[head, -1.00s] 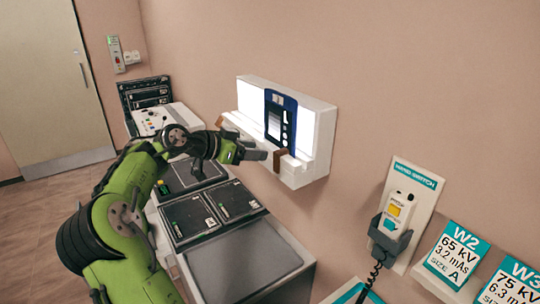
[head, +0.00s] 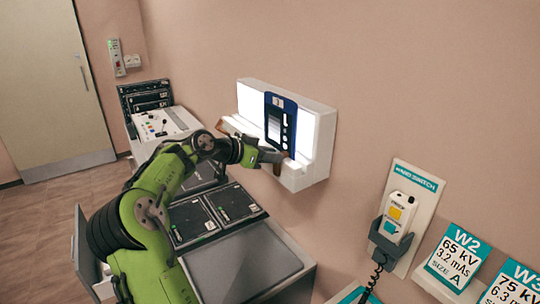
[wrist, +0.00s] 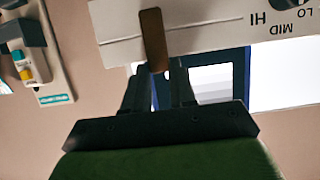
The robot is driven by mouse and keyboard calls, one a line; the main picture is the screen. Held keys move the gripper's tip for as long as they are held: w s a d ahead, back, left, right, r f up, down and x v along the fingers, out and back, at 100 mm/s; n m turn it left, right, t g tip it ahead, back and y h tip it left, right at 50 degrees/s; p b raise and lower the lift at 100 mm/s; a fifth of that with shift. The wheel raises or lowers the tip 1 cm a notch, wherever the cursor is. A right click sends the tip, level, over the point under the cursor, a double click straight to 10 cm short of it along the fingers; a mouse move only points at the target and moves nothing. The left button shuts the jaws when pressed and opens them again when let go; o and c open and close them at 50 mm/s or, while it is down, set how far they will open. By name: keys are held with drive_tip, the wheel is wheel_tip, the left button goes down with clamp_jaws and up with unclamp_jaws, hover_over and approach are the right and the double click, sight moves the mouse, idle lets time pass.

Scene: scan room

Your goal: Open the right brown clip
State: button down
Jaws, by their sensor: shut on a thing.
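The right brown clip (head: 279,165) is on the front ledge of the white wall-mounted lightbox (head: 316,140), below a blue-framed panel (head: 273,128). In the wrist view the clip (wrist: 152,40) is a narrow brown bar, slightly tilted across the white ledge. My gripper (head: 272,157) reaches it from the left. In the wrist view the fingers (wrist: 160,88) are shut on the clip's near end, and the tips partly cover the blue panel behind. The left brown clip (head: 224,126) is mostly hidden by my arm.
A console with dark panels (head: 235,200) stands below the lightbox. A corded hand switch (head: 395,218) hangs on the wall to the right, with W2 and W3 cards (head: 455,255) beside it. The wall above the lightbox is clear.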

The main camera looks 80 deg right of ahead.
drive_tip(key=w+a+f+g+h+b, duration=0.2)
drive_tip(key=g+h+b, duration=0.4)
drive_tip(key=b, duration=1.4)
wheel_tip(320, 180, down, 2)
drive_tip(key=shift+w+a+f+g+h, duration=0.15)
drive_tip(key=shift+w+a+g+h, duration=0.2)
drive_tip(key=shift+a+h, duration=0.3)
drive_tip(key=shift+w, duration=0.1)
drive_tip(key=c, duration=0.9)
unclamp_jaws()
